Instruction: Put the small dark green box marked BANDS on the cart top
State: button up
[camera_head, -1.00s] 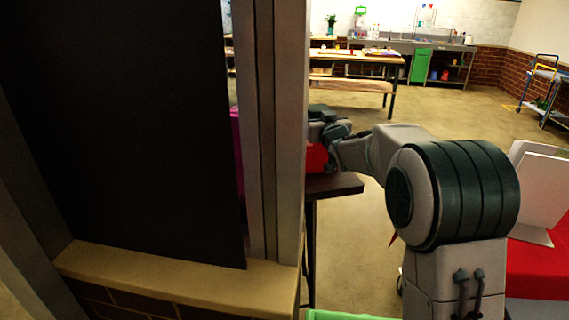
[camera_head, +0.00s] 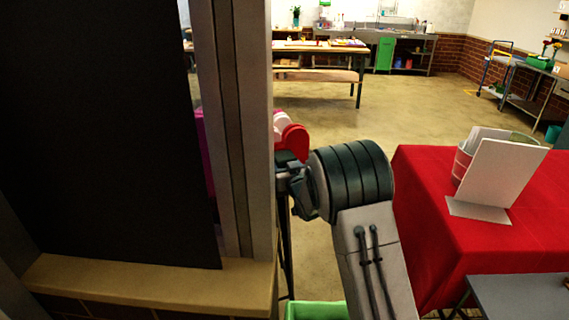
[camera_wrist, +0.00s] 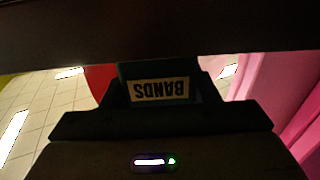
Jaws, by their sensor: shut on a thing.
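The small dark green box marked BANDS (camera_wrist: 160,72) shows in the wrist view, its pale label upside down. My gripper (camera_wrist: 160,95) is shut on it, with a dark finger at each side. In the head view my gripper (camera_head: 287,167) is partly hidden by the post, and I cannot make out the box there. A cart with blue and yellow rails (camera_head: 496,68) stands far off at the back right, well apart from my gripper. Its top is too small to tell in detail.
A dark panel and pale post (camera_head: 243,130) block the left. Red and pink rounded things (camera_head: 293,137) are just behind my gripper. A red-covered table (camera_head: 420,190) with a white card (camera_head: 505,172) stands at right. A green crate (camera_head: 315,311) is below. Open floor (camera_head: 425,115) lies beyond.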

jog(key=shift+f+b, duration=0.15)
jog(key=shift+b, duration=0.15)
jog(key=o, duration=1)
jog(key=shift+r+p, duration=0.3)
jog(key=shift+p, duration=0.1)
jog(key=b+v, duration=0.3)
jog(key=v, duration=0.9)
jog(key=shift+d+f, duration=0.1)
